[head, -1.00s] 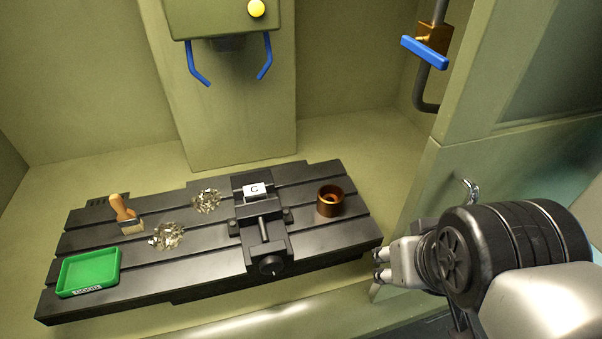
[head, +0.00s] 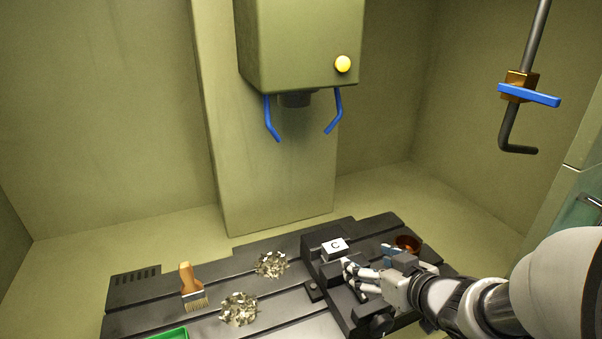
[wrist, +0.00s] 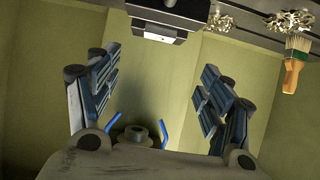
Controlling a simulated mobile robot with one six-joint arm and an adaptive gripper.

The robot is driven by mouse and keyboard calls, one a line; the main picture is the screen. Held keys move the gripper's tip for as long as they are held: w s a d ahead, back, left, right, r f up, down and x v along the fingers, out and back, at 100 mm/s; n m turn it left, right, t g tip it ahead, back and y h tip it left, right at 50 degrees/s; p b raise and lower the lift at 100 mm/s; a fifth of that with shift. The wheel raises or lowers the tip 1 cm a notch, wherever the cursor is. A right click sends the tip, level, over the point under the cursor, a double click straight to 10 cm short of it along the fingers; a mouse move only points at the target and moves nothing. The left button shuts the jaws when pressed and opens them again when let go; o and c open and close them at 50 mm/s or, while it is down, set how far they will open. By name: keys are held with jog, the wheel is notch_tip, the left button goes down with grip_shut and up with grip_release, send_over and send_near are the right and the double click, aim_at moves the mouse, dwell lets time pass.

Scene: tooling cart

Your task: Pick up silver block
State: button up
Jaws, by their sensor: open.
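The silver block (head: 335,246), with a white top face marked C, sits in the black vise (head: 318,268) on the slotted table. In the head view my gripper (head: 368,262) is just right of the block and in front of it, open and empty. It hides part of the vise. In the wrist view my gripper (wrist: 155,82) shows both fingers spread with nothing between them. The vise (wrist: 155,26) is at the top edge there, beyond the fingertips, and the block is mostly cut off or unclear.
A brown round cup (head: 408,242) stands right of the vise, partly behind my gripper. Two metal chip piles (head: 271,264) (head: 239,308), a brush (head: 192,288) and a green tray (head: 170,335) lie to the left. The machine head (head: 300,45) with blue nozzles (head: 271,118) hangs above.

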jog(key=w+p, duration=0.2)
send_near(335, 244)
jog(key=shift+w+a+f+b, duration=0.35)
jog(key=shift+w+a+f, duration=0.2)
jog(key=shift+w+f, duration=0.2)
jog(key=b+x, duration=0.2)
jog(key=x, duration=0.4)
jog(key=shift+d, duration=0.2)
jog(key=shift+r, duration=0.1)
jog(key=shift+c, duration=0.2)
jog(key=c, duration=1.2)
jog(key=shift+c, duration=0.3)
jog(key=shift+r, duration=0.15)
